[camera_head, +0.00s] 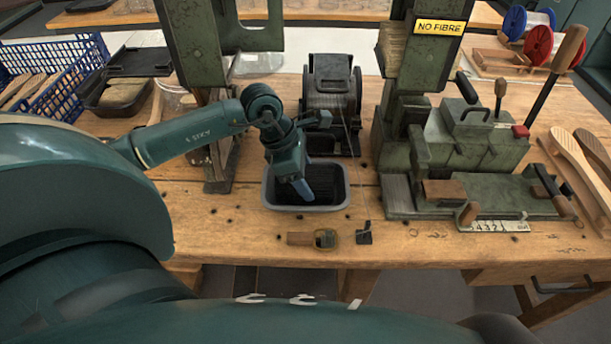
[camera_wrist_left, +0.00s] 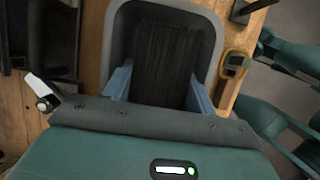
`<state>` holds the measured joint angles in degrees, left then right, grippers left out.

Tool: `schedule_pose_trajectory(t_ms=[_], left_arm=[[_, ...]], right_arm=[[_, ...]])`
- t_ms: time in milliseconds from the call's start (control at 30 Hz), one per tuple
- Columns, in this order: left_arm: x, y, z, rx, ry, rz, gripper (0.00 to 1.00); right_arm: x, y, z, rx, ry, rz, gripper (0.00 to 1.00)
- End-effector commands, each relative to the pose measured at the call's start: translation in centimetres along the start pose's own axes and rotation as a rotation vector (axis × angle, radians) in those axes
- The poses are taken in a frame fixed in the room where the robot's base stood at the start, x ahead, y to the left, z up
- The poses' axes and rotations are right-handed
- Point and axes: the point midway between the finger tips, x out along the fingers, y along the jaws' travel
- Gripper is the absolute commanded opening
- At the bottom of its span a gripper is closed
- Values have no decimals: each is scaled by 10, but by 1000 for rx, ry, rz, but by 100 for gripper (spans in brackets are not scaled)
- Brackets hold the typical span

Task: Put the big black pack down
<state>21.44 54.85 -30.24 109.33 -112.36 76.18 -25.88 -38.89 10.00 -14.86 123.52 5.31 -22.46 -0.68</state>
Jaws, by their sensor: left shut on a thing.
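The big black pack (camera_wrist_left: 172,50) is a dark block of straight fibres. In the left wrist view it lies between the two blue fingers of my left gripper (camera_wrist_left: 158,92), which is shut on it. In the head view my left gripper (camera_head: 300,186) points down into a grey tray (camera_head: 306,208) at the table's front, and the black pack (camera_head: 329,184) shows partly behind the finger, inside the rim. I cannot tell whether it touches the tray floor. The tray's rim also shows in the left wrist view (camera_wrist_left: 213,72). My right gripper is not in view.
A black drum device (camera_head: 331,95) stands just behind the tray. A green machine (camera_head: 470,145) with a "NO FIBRE" sign stands to the right. A wood-and-brass piece (camera_head: 301,239) and a small black block (camera_head: 364,233) lie in front. A blue crate (camera_head: 50,75) is at far left.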

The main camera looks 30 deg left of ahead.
Motion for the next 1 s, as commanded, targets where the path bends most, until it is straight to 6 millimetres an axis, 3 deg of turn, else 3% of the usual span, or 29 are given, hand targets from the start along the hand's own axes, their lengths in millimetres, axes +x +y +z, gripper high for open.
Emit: schedule_pose_trajectory(t_ms=[333, 367, 600, 867, 1000], left_arm=[[6, 1, -2, 1, -1, 2, 29], [7, 0, -3, 1, 0, 2, 57], [5, 0, -2, 1, 0, 1, 77], [4, 0, -2, 1, 0, 1, 78], [-5, 1, -2, 2, 0, 4, 78]], right_arm=[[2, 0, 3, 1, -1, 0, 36], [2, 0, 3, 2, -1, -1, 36], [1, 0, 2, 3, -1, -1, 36], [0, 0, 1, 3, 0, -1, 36], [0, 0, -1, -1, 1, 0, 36]])
